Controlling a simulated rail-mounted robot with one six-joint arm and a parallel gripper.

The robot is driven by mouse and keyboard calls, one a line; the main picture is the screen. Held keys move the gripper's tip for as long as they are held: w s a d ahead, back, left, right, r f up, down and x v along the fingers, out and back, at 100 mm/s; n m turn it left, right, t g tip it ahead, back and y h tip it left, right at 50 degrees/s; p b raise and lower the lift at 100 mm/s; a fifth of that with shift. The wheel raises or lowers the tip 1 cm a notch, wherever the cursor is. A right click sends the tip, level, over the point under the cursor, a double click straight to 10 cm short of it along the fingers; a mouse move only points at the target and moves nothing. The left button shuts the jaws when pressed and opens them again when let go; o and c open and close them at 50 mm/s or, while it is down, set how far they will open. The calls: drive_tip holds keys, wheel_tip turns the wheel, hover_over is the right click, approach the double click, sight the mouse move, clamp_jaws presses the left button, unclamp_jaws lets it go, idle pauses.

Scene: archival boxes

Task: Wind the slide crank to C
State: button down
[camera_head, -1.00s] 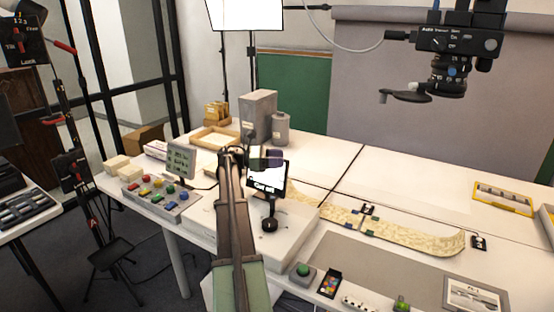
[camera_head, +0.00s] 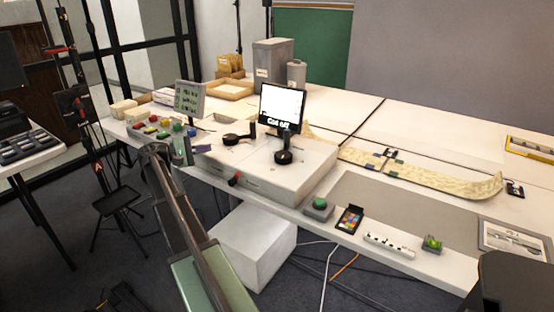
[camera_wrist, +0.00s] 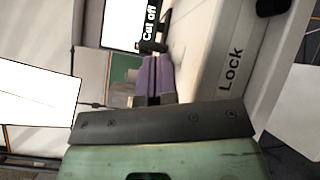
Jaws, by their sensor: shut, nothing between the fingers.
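A black crank (camera_head: 238,138) lies on top of the white box (camera_head: 265,180), its short handle upright at the right end of its arm. I cannot read a C mark near it. My gripper (camera_head: 187,150) is at the left of the box, apart from the crank. In the wrist view its purple fingers (camera_wrist: 153,75) are together and empty. The box side in that view carries the word "Lock" (camera_wrist: 230,70).
A panel of coloured buttons (camera_head: 163,130) and a small display (camera_head: 189,98) stand to the left. A green button (camera_head: 319,203) and small items line the front edge at right. A white block (camera_head: 253,243) is below the table.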

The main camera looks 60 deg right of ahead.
drive_tip(key=m, duration=0.5)
approach(286, 147)
drive_tip(key=s+d+r, duration=0.1)
drive_tip(key=d, duration=0.1)
drive_tip(key=s+d+r, duration=0.1)
drive_tip(key=d, duration=0.2)
drive_tip(key=s+d+r, duration=0.1)
drive_tip(key=d, duration=0.2)
drive_tip(key=shift+s+r, duration=0.15)
